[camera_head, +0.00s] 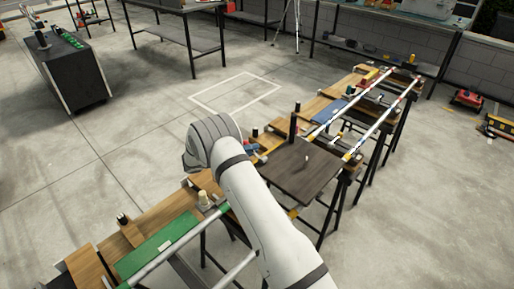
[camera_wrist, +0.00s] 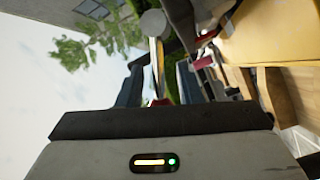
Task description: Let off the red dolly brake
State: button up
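In the wrist view, a lever with a round grey knob (camera_wrist: 153,23) and a thin brass-coloured shaft (camera_wrist: 157,65) stands between the fingers of my gripper (camera_wrist: 160,82). The fingers are apart, with gaps seen on both sides of the shaft. Some red shows low by the shaft, partly hidden by my gripper. I cannot tell for sure whether this lever is the dolly brake. In the head view, a dark brown platform (camera_head: 305,172) lies by the rails, right of my arm. My gripper is hidden there behind my wrist.
Striped rails (camera_head: 372,125) run over a bench with wooden boards to the far right. A green panel (camera_head: 157,248) and more boards lie at the front left. A red cylinder (camera_wrist: 203,62) is right of the fingers. A dark cabinet (camera_head: 75,75) stands left; the floor between is clear.

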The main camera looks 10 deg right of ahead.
jog(key=shift+d, duration=1.15)
grip_shut()
jog(key=shift+d, duration=0.1)
